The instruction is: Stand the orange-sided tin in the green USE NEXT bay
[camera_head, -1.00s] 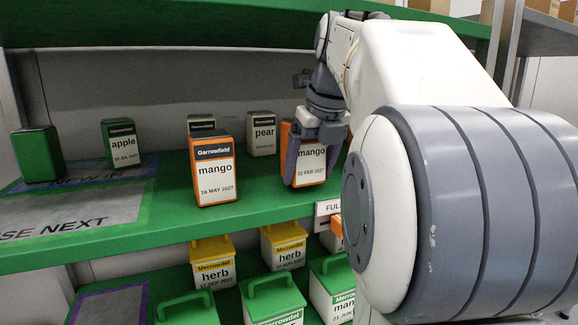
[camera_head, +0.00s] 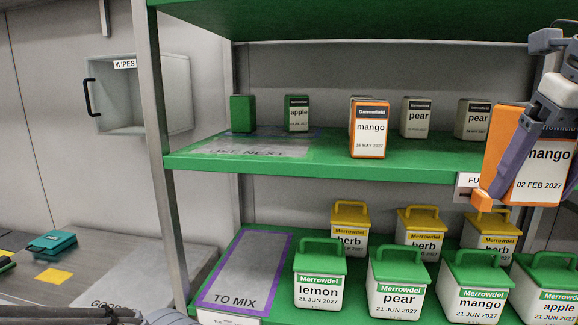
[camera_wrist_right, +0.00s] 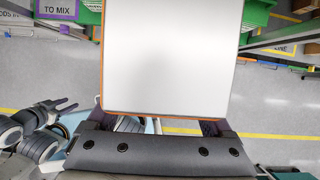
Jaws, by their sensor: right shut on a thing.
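My right gripper (camera_head: 535,140) is shut on an orange-sided tin (camera_head: 543,172) with a white label reading mango, 02 FEB 2027. It holds the tin in the air, slightly tilted, in front of the shelf's right part. In the right wrist view the tin's pale face (camera_wrist_right: 168,55) fills the middle, between the fingers. The green-edged USE NEXT bay (camera_head: 262,151) is a grey mat on the upper shelf's left front, with no tin standing on its front part. My left gripper (camera_wrist_right: 60,105) shows small in the right wrist view, its fingers apart and empty.
A green tin (camera_head: 242,113) and an apple tin (camera_head: 297,114) stand behind the bay. A steel post (camera_head: 160,130) borders the left.

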